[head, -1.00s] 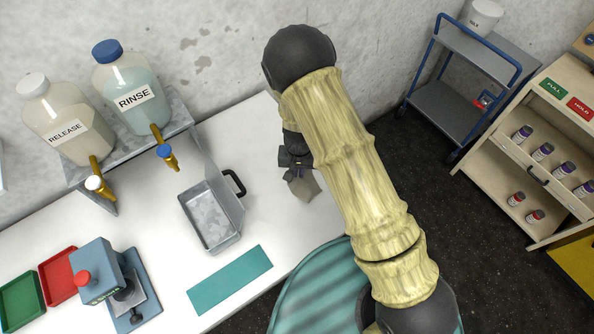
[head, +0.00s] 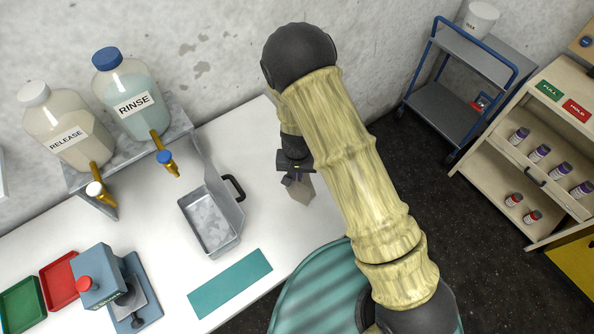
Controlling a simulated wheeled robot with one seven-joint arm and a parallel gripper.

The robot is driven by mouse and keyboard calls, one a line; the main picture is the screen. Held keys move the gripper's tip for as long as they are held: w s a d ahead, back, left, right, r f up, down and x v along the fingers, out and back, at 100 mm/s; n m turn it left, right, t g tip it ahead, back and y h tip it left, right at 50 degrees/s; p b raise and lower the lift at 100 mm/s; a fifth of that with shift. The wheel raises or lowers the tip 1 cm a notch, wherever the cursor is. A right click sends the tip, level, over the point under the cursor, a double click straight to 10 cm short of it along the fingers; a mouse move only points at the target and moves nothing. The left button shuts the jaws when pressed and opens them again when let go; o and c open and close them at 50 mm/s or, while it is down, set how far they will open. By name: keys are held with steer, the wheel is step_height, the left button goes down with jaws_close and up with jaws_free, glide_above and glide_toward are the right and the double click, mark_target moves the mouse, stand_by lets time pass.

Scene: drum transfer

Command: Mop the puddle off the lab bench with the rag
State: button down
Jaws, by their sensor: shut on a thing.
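My gripper (head: 295,178) is over the right end of the white lab bench (head: 165,235), partly covered by my own arm. It is shut on a grey-brown rag (head: 301,191), which hangs below the jaws at the bench top. I cannot tell whether the rag touches the surface. No puddle can be made out on the visible bench top; the part behind my arm is hidden.
A grey metal tray (head: 237,226) with a black handle stands left of my gripper, near the RINSE bottle (head: 131,90) and the RELEASE bottle (head: 60,125) with their taps. A teal mat (head: 230,283) lies at the front edge. A blue press (head: 103,277) stands further left.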

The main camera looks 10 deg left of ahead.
steer(key=s+b, duration=0.1)
steer(key=s, duration=0.6)
steer(key=shift+d+b, duration=0.4)
steer(key=shift+d, duration=0.05)
stand_by(0.3)
